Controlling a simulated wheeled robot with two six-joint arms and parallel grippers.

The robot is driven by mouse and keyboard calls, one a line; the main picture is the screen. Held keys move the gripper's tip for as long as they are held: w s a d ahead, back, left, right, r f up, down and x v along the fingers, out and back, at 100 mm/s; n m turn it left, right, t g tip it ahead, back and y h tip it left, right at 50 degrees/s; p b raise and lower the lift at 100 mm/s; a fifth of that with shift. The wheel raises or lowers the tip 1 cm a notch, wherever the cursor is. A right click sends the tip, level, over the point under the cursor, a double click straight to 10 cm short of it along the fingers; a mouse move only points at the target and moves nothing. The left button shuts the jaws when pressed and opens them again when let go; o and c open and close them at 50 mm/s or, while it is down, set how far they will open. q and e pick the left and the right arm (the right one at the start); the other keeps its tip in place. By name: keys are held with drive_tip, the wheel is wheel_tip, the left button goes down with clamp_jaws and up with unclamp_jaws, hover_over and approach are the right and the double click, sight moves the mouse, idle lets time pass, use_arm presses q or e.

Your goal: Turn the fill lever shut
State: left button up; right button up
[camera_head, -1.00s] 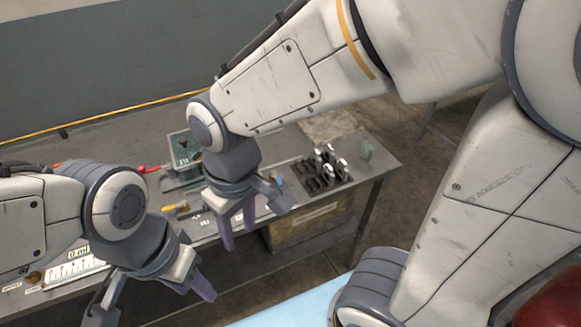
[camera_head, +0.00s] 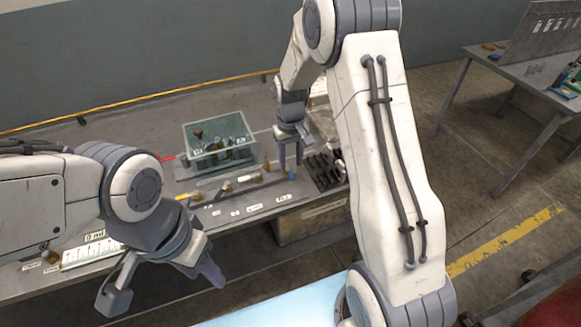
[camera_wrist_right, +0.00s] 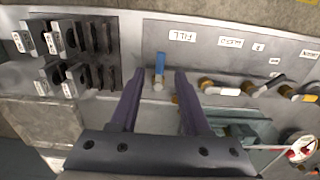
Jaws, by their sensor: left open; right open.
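The fill lever (camera_wrist_right: 160,66) has a blue handle on a brass-coloured fitting. In the right wrist view it stands beside an upside-down FILL label (camera_wrist_right: 183,36) on the grey panel. My right gripper (camera_wrist_right: 159,75) is open, with a fingertip on each side of the lever and a visible gap to both. In the head view my right gripper (camera_head: 291,160) points down over the bench, with the blue handle (camera_head: 291,174) just below it. My left gripper (camera_head: 163,285) is open and empty in front of the bench, at the lower left.
More fittings with pale handles (camera_wrist_right: 218,89) line the panel beside the lever. A glass tank (camera_head: 217,142) stands on the bench behind them. A dark slotted rack (camera_head: 325,172) is to the right of the lever. Another table (camera_head: 490,78) stands at far right.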

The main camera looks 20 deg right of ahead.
sight(291, 175)
drive_tip(key=shift+f, duration=1.9)
clamp_jaws()
